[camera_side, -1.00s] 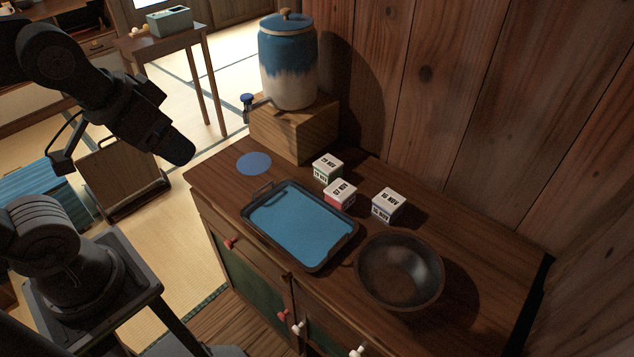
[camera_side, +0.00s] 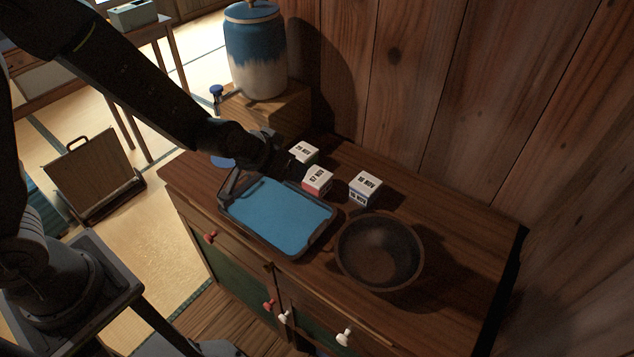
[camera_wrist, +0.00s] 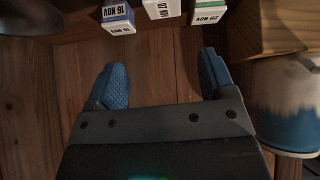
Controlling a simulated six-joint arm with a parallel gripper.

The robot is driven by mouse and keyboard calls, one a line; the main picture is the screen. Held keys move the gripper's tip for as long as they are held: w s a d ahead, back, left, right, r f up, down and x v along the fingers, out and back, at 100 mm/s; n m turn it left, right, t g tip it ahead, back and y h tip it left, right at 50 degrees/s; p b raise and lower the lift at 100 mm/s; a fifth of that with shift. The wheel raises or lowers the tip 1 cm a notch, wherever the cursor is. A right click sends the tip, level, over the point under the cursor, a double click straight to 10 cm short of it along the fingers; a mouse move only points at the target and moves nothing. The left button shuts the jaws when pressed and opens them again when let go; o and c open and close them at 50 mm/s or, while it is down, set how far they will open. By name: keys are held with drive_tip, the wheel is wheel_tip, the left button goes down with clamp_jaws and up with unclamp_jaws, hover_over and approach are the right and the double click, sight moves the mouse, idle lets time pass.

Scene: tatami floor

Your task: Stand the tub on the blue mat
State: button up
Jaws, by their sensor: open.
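Three small white-topped boxes with date labels stand on the cabinet top; I cannot tell which is the tub. One has green sides (camera_side: 304,152), one red (camera_side: 317,181) and one blue (camera_side: 365,188). In the wrist view the blue one (camera_wrist: 118,17), the middle one (camera_wrist: 161,8) and the green one (camera_wrist: 208,11) line the top edge. The round blue mat (camera_side: 222,162) is mostly hidden behind my arm. My gripper (camera_side: 280,165) is low, left of the green box. In the wrist view its blue-tipped fingers (camera_wrist: 160,82) are apart with bare wood between them.
A dark tray (camera_side: 318,239) with a blue floor lies in front of the boxes, below my gripper in the picture. A brown bowl (camera_side: 380,250) stands to its right. A blue-and-cream dispenser (camera_side: 257,55) stands on a wooden block (camera_side: 292,108) behind.

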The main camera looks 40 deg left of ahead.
sight(313, 179)
drive_tip(key=shift+y, duration=0.3)
drive_tip(key=x, duration=0.7)
drive_tip(key=s+x, duration=0.1)
drive_tip(key=x, duration=0.3)
drive_tip(key=shift+w+f, duration=0.2)
drive_tip(key=shift+f, duration=0.45)
drive_tip(key=shift+d+x, duration=0.2)
drive_tip(key=shift+x, duration=2.5)
drive_tip(key=shift+w+r, duration=0.2)
drive_tip(key=c, duration=0.7)
drive_tip(key=shift+c, duration=0.8)
drive_tip(key=shift+r, duration=0.15)
